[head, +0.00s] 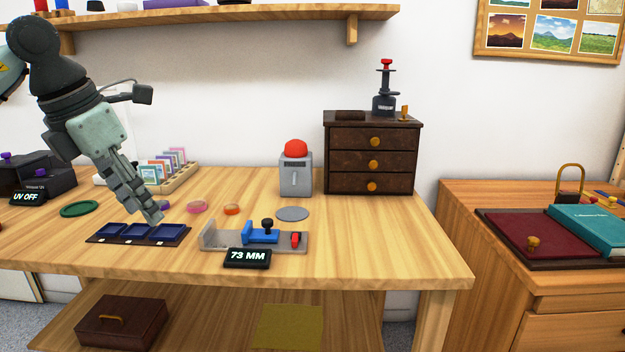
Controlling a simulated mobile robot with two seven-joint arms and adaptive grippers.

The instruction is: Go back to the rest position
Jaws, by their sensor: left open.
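My left gripper (150,213) comes in from the upper left and points down over the wooden workbench (350,255). Its fingertips are at the right part of a dark blue tray with several compartments (112,231). I cannot tell whether they touch the tray. The gripper is open, though its fingers overlap from this angle, and I see nothing held in it. My right gripper is not in view.
A grey and blue clamp fixture (218,240) with a "73 MM" display (247,258) stands right of the tray. Behind are a grey box with a red dome (296,175) and a dark drawer cabinet (345,163). The bench's right front is clear.

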